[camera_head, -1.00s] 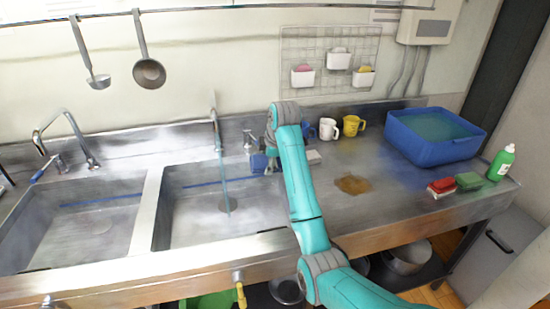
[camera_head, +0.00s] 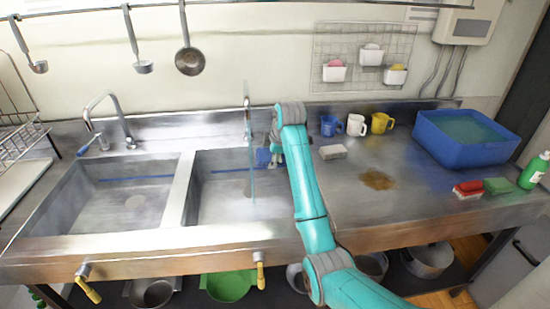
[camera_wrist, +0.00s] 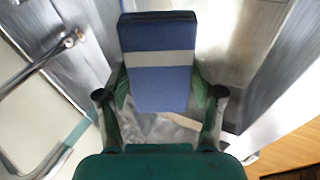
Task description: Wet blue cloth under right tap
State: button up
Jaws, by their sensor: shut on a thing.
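The blue cloth (camera_head: 263,157), a folded block with a grey band, is held in my gripper (camera_head: 273,153) over the back right of the right sink. In the wrist view the cloth (camera_wrist: 155,90) sits between the two fingers of my gripper (camera_wrist: 160,96). The right tap (camera_head: 247,112) is running, with a thin stream of water (camera_head: 253,178) falling into the right sink (camera_head: 220,205). The cloth appears just right of the stream; I cannot tell whether water touches it. My arm hides part of the sink's right edge.
The left sink (camera_head: 105,208) and left tap (camera_head: 110,112) are to the left. On the right counter are a white sponge (camera_head: 333,152), a brown stain (camera_head: 377,180), several mugs and a blue basin (camera_head: 462,150). Ladles (camera_head: 189,62) hang above.

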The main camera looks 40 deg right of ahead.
jog(key=w+d+f, duration=0.2)
jog(key=w, duration=0.7)
jog(key=shift+w+d, duration=0.25)
jog(key=shift+d, duration=0.1)
dwell(0.7)
jog(key=shift+s+a, duration=0.35)
jog(key=shift+s, duration=0.95)
jog(key=shift+s+a, duration=0.35)
jog(key=shift+s, duration=0.9)
jog(key=shift+s+a, duration=0.35)
jog(key=shift+s, duration=0.95)
jog(key=s+a+r, duration=0.1)
jog(key=s+r, duration=0.3)
jog(key=shift+s+a, duration=0.15)
jog(key=shift+s, duration=0.25)
jog(key=shift+s, duration=0.1)
